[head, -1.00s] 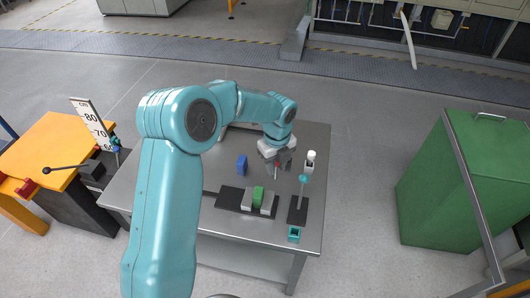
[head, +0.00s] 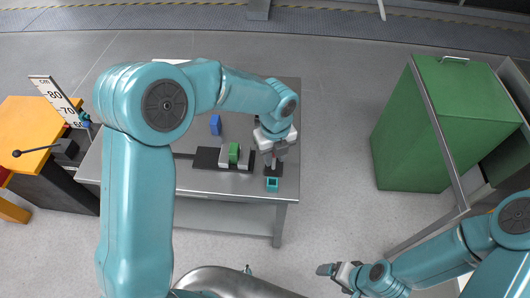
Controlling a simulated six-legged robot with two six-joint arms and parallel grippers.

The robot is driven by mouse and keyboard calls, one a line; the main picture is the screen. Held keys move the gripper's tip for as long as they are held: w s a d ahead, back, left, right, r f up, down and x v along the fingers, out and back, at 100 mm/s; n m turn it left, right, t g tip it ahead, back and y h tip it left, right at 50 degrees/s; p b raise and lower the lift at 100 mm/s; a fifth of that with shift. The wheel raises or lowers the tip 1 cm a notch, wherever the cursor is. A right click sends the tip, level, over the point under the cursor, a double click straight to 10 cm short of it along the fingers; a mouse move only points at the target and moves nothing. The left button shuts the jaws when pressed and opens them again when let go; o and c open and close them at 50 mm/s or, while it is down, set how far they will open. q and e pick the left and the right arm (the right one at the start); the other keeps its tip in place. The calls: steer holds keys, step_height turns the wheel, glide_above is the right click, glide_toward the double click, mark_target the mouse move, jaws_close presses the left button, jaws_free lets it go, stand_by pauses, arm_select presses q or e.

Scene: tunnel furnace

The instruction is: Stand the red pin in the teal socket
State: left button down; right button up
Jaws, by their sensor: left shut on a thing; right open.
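My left gripper (head: 271,160) points down near the right front of the metal table. It is shut on a slim thing, taken to be the red pin, which is mostly hidden between the fingers. The teal socket (head: 272,184), a small square open-topped block, sits at the table's front edge, just below the gripper in the picture. I cannot tell the height between pin and socket. My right gripper (head: 324,270) is open and empty, out over the floor at lower right, away from the table.
A green block (head: 234,153) sits between grey blocks on a dark plate (head: 206,158), left of my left gripper. A blue block (head: 215,124) stands behind it. An orange bench (head: 30,125) is at left. A green bin (head: 440,120) is at right, with clear floor between.

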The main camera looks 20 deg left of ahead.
mark_target(274, 168)
arm_select(q)
steer(key=shift+s+f+b, duration=0.1)
steer(key=shift+f+b, duration=0.55)
steer(key=shift+f, duration=0.1)
step_height(274, 168, down, 2)
steer(key=shift+f+b, duration=0.2)
steer(key=shift+b, duration=0.75)
step_height(274, 168, down, 2)
steer(key=shift+f+b, duration=0.1)
steer(key=shift+b, duration=0.8)
steer(key=shift+f+b, duration=1.4)
steer(key=shift+f, duration=0.7)
steer(key=c, duration=0.8)
jaws_free()
